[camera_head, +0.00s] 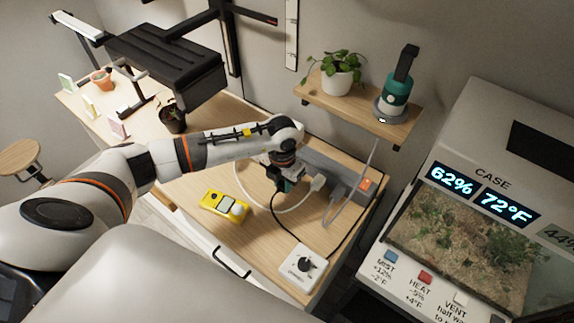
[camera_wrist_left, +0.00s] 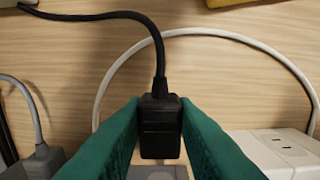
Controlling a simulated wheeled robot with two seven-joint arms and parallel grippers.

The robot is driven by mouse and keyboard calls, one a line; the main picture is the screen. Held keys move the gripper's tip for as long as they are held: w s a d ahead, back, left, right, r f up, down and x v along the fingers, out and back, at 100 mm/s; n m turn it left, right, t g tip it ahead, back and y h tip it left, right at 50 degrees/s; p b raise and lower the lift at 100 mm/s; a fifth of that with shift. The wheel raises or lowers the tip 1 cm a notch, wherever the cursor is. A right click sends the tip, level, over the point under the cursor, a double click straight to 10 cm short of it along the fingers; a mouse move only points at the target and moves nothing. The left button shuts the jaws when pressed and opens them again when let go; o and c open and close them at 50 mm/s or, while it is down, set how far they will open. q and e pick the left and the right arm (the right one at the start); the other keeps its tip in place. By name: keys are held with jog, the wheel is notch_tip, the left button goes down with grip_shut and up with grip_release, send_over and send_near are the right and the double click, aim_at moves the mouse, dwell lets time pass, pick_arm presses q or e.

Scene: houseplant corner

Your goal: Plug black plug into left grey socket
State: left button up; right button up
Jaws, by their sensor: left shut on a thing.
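My left gripper (camera_head: 289,184) is over the back of the wooden desk, beside the grey power strip (camera_head: 322,166). In the left wrist view its two green fingers (camera_wrist_left: 160,128) are shut on the sides of the black plug (camera_wrist_left: 160,138). The plug's black cable leaves toward the top of that view. In the left wrist view a pale block with socket openings (camera_wrist_left: 285,150) is at right, and another pale surface (camera_wrist_left: 158,172) shows below the plug. The plug's prongs and the spot under it are hidden, so I cannot tell if it touches a socket. My right gripper is not in view.
A white plug (camera_head: 318,182) and a grey plug (camera_head: 338,190) with cables are right of my gripper. A yellow device (camera_head: 225,206) and a white box with a black knob (camera_head: 299,266) lie on the desk. A wooden shelf (camera_head: 350,112) overhangs the back; the terrarium case (camera_head: 470,240) is at right.

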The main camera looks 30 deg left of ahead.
pick_arm(q)
jog(key=shift+w+f+b, duration=0.2)
jog(key=shift+f+b, duration=0.2)
jog(key=shift+f, duration=0.05)
jog(key=w+b, duration=0.1)
jog(key=w+f+b, duration=0.1)
jog(key=b, duration=0.1)
jog(key=shift+w+d+f, duration=0.25)
jog(key=shift+w+f, duration=0.1)
jog(key=shift+w, duration=0.05)
jog(key=shift+w+d+r+b, duration=0.1)
jog(key=shift+w+b, duration=0.7)
jog(key=shift+w, duration=0.3)
jog(key=shift+w+r, duration=0.1)
jog(key=shift+w, duration=0.1)
dwell(0.4)
jog(key=shift+w+d+b, duration=0.15)
jog(key=shift+w+b, duration=0.55)
jog(key=shift+b, duration=0.2)
jog(key=o, duration=1.1)
